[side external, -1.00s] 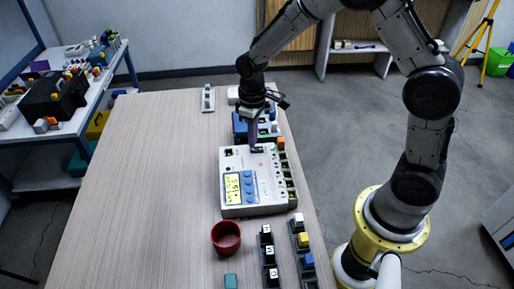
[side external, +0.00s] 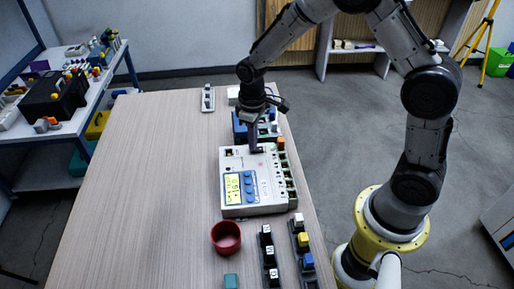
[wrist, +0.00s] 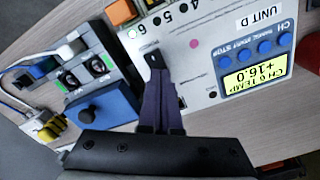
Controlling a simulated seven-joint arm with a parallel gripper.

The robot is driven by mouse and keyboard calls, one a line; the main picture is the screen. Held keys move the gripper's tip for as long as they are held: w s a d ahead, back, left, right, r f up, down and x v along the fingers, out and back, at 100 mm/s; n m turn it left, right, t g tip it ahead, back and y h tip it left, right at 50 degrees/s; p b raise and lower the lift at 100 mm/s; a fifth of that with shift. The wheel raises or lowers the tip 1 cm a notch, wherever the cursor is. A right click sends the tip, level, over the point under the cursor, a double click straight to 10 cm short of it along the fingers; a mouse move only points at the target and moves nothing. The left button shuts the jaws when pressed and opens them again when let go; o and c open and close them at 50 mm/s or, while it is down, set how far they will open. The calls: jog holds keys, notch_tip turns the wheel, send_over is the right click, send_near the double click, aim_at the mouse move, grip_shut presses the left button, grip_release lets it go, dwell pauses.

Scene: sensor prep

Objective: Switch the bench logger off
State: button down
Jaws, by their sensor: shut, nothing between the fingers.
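The bench logger (side external: 238,165) is a pale box on the table with a lit yellow display (side external: 233,188) and blue buttons (side external: 249,187). In the wrist view the logger (wrist: 215,25) appears upside down. Its display (wrist: 255,75) is lit and reads CH 6 TEMP +16.0. My gripper (side external: 257,150) is shut and empty, fingers pointing down at the logger's far end. In the wrist view its fingertips (wrist: 155,60) cover part of the face; I cannot tell whether they touch a switch.
A blue and grey device (wrist: 105,105) stands close behind the logger. A red cup (side external: 226,238) and strips of coloured blocks (side external: 268,255) lie nearer the camera. The table's left side (side external: 150,180) is clear.

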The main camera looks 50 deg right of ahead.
jog(key=shift+f, duration=0.3)
jog(key=shift+r, duration=3.55)
notch_tip(320, 180, up, 9)
jog(key=t, duration=0.2)
send_over(259, 151)
jog(key=s+r+t, duration=0.3)
jog(key=s+r, duration=0.5)
jog(key=s+f+m, duration=0.2)
jog(key=s+f, duration=0.1)
jog(key=s, duration=1)
jog(key=shift+s+d+m+t, duration=0.3)
jog(key=shift+s+m, duration=0.05)
jog(key=shift+m, duration=0.05)
